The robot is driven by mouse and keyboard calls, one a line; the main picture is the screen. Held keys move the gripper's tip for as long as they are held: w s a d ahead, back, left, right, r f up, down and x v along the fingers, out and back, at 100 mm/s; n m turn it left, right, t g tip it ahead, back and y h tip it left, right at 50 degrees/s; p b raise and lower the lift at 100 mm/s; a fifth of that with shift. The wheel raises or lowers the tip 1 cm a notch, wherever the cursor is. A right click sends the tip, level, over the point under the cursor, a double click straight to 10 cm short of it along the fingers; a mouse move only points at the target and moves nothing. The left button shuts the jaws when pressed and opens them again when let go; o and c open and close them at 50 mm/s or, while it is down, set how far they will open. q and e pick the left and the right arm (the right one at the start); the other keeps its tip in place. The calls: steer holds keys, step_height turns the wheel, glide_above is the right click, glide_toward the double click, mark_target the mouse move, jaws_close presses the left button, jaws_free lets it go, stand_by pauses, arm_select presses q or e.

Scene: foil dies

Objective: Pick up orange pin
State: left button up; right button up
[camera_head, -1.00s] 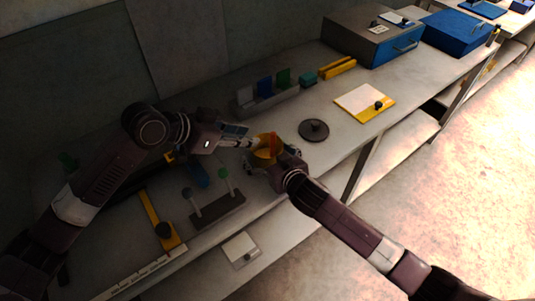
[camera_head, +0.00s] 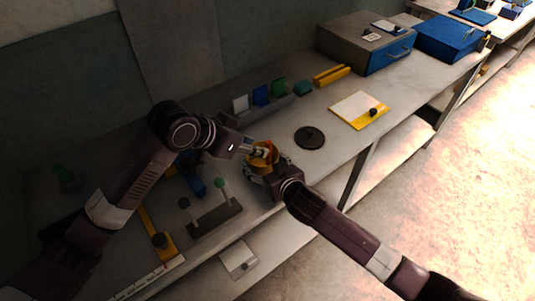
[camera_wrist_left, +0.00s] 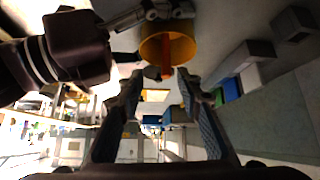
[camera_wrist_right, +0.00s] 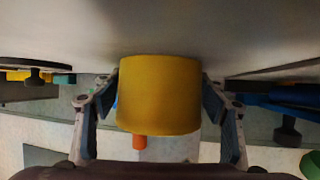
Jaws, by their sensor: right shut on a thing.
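The yellow cup (camera_head: 257,163) is held at the bench's front side by my right gripper (camera_head: 262,174). In the right wrist view the cup (camera_wrist_right: 160,95) sits between the two fingers of that gripper (camera_wrist_right: 160,88). The orange pin (camera_wrist_left: 166,64) stands in the cup (camera_wrist_left: 182,48) in the left wrist view; part of it also shows past the cup's rim in the right wrist view (camera_wrist_right: 140,142). My left gripper (camera_wrist_left: 157,76) is open, its fingertips on either side of the pin's line and apart from it. In the head view the left fingers partly cover cup and pin.
A black round disc (camera_head: 309,138) and a yellow-edged white board (camera_head: 359,109) lie right of the cup. A rack with white, blue and green plates (camera_head: 262,96) stands behind. A dark stand with two knobbed posts (camera_head: 214,219) is at the left front.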

mark_target(268, 144)
arm_select(q)
steer(key=s+d+r+n+y, duration=0.2)
steer(key=d+r+n+y, duration=0.25)
steer(key=r+n, duration=0.2)
steer(key=shift+n+t+y, duration=0.35)
steer(key=shift+t, duration=0.05)
steer(key=x, duration=0.7)
steer(key=shift+w+a+f, duration=0.1)
steer(key=shift+a+f, duration=0.15)
steer(key=shift+a, duration=0.15)
steer(key=x, duration=0.5)
steer(key=shift+a+f, duration=0.1)
steer(key=shift+a, duration=0.15)
steer(key=shift+c, duration=0.2)
jaws_close()
